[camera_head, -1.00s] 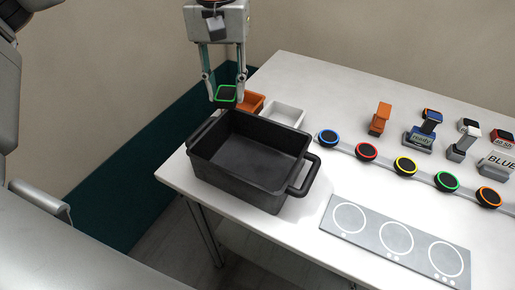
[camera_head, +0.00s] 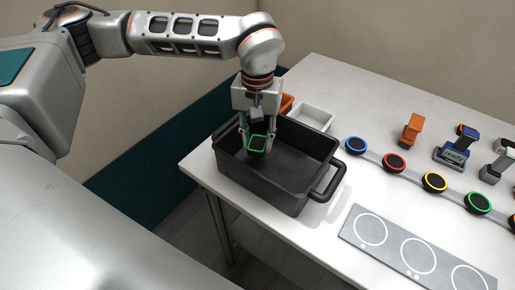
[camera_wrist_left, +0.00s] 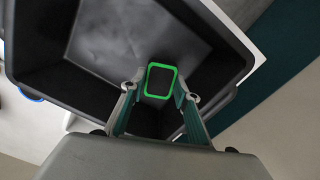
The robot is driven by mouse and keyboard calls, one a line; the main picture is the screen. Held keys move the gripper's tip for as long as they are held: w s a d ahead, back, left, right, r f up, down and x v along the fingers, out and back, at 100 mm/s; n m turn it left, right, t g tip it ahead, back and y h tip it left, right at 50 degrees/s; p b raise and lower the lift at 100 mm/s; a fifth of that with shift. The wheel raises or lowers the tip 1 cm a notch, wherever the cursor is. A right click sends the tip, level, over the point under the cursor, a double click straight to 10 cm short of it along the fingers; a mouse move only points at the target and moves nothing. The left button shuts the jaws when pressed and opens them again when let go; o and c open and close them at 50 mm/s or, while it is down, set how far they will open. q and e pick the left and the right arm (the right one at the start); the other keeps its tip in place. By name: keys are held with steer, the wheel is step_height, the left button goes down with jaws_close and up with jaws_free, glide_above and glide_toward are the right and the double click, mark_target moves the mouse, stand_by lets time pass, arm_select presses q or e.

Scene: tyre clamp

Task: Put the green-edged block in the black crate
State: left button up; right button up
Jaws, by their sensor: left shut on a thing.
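The green-edged block (camera_head: 257,144) is dark with a bright green rim. My left gripper (camera_head: 258,140) is shut on it, with a finger on each side. In the head view they are over the left part of the black crate (camera_head: 318,170), at about the height of its opening. In the left wrist view the green-edged block (camera_wrist_left: 160,81) sits between the fingertips, with the crate's floor and walls (camera_wrist_left: 130,35) behind it. I cannot tell the exact gap between block and crate floor. My right gripper is not in view.
Behind the crate are an orange bin (camera_head: 287,103) and a white bin (camera_head: 311,116). Right of it runs a strip of coloured-ring discs (camera_head: 395,162), with a grey panel of white circles (camera_head: 417,250) in front. Small devices (camera_head: 455,152) stand further right.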

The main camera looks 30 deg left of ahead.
mark_target(257, 143)
arm_select(q)
steer(key=shift+f, duration=1.9)
steer(key=shift+f, duration=0.15)
steer(key=o, duration=1.1)
step_height(257, 143, up, 12)
steer(key=shift+r, duration=0.2)
